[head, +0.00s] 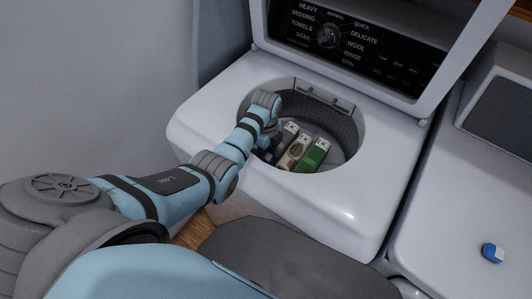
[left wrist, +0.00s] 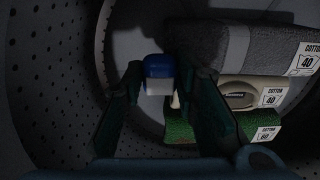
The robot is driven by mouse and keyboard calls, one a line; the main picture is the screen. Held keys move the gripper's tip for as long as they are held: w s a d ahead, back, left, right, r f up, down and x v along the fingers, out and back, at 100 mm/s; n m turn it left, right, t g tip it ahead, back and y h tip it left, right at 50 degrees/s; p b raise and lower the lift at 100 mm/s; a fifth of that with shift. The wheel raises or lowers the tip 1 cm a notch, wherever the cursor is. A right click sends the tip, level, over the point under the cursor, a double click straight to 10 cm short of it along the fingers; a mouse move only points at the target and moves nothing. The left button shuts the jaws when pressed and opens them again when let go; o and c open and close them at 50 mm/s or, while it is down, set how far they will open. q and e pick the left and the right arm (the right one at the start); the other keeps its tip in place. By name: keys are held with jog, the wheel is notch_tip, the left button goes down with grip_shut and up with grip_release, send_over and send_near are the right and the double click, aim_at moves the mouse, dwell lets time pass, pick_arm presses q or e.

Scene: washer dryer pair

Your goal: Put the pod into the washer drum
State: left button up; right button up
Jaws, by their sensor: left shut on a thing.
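A blue and white pod (left wrist: 158,74) is between the fingertips of my left gripper (left wrist: 166,84) in the left wrist view, and the gripper is shut on it. The washer drum (head: 337,120) is open at the top, with a grey perforated wall. My left arm reaches over the rim, and its gripper is down inside the opening; the wrist hides most of it in the head view. The drum wall (left wrist: 45,70) surrounds the fingers in the left wrist view. A similar blue and white pod (head: 492,251) sits on the white machine at right. My right gripper is not in view.
Folded cloths lie in the drum: a green one (head: 312,154), a beige one (head: 293,152) and a dark grey one (left wrist: 275,52), with white care labels. The raised lid frames the washer's control panel (head: 345,40). A wall stands at left.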

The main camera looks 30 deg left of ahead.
pick_arm(q)
jog(key=shift+f, duration=0.35)
jog(key=o, duration=0.9)
jog(key=shift+w, duration=0.1)
jog(key=shift+c, duration=0.2)
notch_tip(320, 180, up, 13)
jog(key=p, duration=0.3)
jog(key=shift+p, duration=0.35)
